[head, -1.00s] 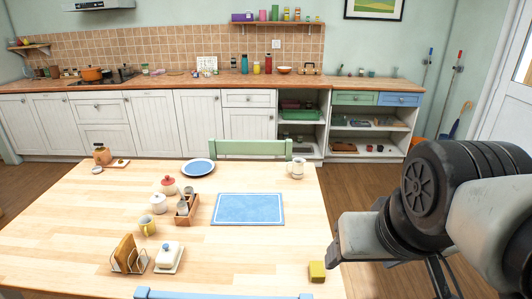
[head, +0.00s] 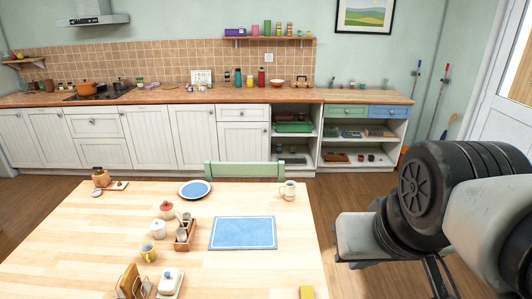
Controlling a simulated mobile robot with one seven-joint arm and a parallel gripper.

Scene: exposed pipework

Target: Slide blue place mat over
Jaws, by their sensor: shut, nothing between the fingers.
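The blue place mat (head: 243,233) with a white border line lies flat on the wooden table (head: 70,245), right of its middle. All of it shows. The small wooden caddy (head: 186,236) stands just left of it, with a narrow gap. My arm reaches in from the right edge, beyond the table's right side and apart from the mat. The fingertips of my gripper are outside the frame, below the bottom edge.
A blue plate (head: 195,190) and a mug (head: 289,191) sit behind the mat. A yellow block (head: 306,292) lies at the table's front right. The table is clear just right of the mat. A green chair (head: 245,171) stands at the far side.

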